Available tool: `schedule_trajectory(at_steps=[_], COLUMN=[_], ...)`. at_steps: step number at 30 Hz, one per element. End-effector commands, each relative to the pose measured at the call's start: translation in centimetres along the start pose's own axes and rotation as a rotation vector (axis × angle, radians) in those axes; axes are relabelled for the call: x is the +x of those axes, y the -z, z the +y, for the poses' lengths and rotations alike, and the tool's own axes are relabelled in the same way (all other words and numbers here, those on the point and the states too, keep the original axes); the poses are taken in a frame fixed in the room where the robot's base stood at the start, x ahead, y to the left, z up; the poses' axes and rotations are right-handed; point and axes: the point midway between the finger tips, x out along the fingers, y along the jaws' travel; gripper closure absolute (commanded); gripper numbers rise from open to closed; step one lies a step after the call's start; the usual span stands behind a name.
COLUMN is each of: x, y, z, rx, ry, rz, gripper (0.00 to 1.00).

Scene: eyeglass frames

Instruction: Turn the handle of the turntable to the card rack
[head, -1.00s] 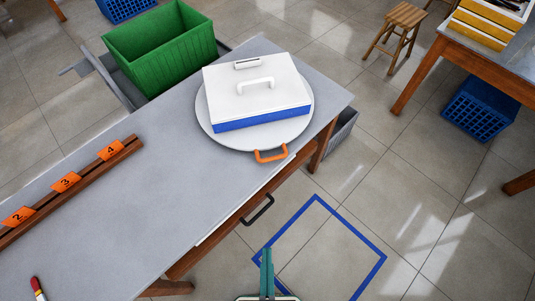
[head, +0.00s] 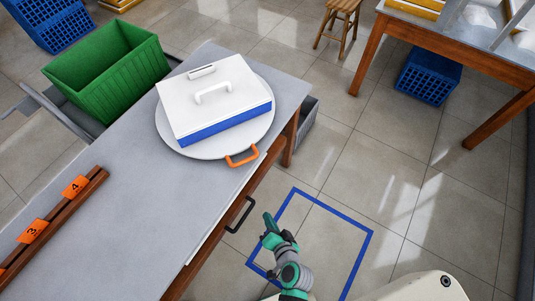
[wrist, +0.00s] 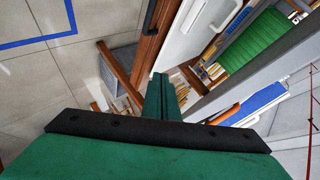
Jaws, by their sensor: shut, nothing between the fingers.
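The turntable (head: 170,141) is a round pale grey disc on the grey table, bearing a white box with a blue lower side (head: 222,105). Its orange handle (head: 242,156) sticks out at the disc's front edge, toward the table's right edge. The card rack (head: 60,222) is a brown wooden rail with orange cards numbered 3 and 4, at the left of the table. My gripper (head: 268,222) is shut and empty, off the table's right side, below and apart from the handle. In the wrist view my gripper (wrist: 160,82) points past the table edge; the orange handle (wrist: 228,115) shows to its right.
A green bin (head: 105,75) stands behind the table. A black drawer pull (head: 238,214) juts from the table's side close to my gripper. A blue square outline (head: 345,225) marks clear floor. A stool (head: 338,22) and another table (head: 460,55) are farther back.

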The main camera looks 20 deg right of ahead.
Motion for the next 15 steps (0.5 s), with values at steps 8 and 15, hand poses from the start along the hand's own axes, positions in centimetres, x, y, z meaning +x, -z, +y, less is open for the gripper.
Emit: schedule_trajectory(at_steps=[8, 15], x=[3.9, 1.9], y=[9.7, 18.3], z=[-2.3, -4.7], rx=[0.250, 0.311], ry=[0.267, 0.518], rz=[-0.070, -0.100], gripper=[1.00, 1.00])
